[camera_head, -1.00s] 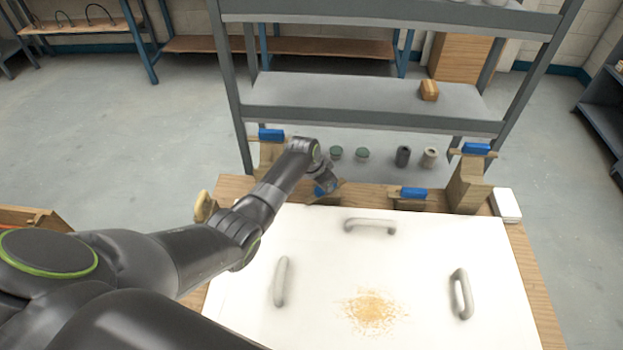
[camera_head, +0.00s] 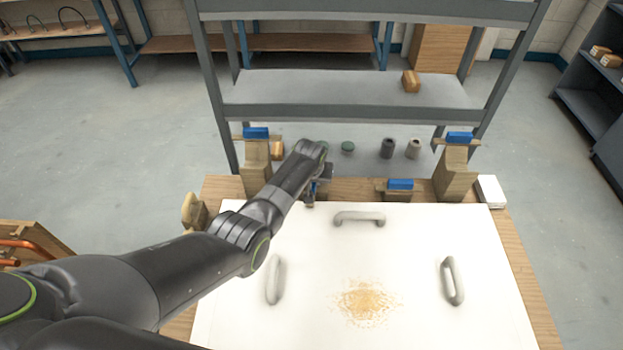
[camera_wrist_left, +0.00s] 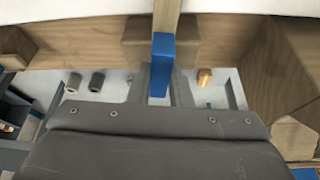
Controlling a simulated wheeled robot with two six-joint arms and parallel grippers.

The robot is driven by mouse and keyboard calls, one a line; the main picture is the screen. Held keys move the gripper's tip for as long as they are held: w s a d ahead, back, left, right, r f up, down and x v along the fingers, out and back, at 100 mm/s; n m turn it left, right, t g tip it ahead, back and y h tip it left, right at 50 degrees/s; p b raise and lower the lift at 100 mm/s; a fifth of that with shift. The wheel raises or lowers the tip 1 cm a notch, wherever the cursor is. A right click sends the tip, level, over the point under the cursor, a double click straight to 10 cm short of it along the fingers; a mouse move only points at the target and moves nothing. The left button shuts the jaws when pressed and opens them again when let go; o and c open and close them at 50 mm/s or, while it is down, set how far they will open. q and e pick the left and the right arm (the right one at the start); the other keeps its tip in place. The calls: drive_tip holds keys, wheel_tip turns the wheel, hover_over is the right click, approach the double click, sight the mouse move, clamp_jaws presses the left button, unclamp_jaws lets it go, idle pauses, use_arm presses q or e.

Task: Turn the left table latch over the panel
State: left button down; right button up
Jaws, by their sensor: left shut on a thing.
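The white panel (camera_head: 400,240) lies flat on the wooden table. The left table latch (camera_wrist_left: 161,60) is a wooden bar with a blue end, on a wooden block at the table's back edge. In the left wrist view its bar runs from the blue end across the block towards the white panel and appears to overlap its edge. My left gripper (camera_wrist_left: 161,88) is shut on the blue end; in the head view the gripper (camera_head: 316,188) largely hides the latch. My right gripper is out of view.
A second blue-ended latch (camera_head: 400,185) lies along the back edge. Tall wooden blocks with blue-ended bars stand at the back left (camera_head: 256,165) and back right (camera_head: 455,172). A grey shelf rack (camera_head: 350,115) stands behind. Handles (camera_head: 359,218) rise from the panel.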

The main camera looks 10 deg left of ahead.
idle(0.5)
use_arm(q)
drive_tip(key=c, duration=1.3)
unclamp_jaws()
drive_tip(key=shift+s+r, duration=0.15)
drive_tip(key=shift+r, duration=0.25)
drive_tip(key=p+v, duration=0.1)
drive_tip(key=v, duration=0.4)
drive_tip(key=shift+p, duration=0.3)
drive_tip(key=v, duration=1.1)
drive_tip(key=shift+d+r+b, duration=0.15)
drive_tip(key=shift+r+b, duration=0.15)
drive_tip(key=shift+b, duration=0.05)
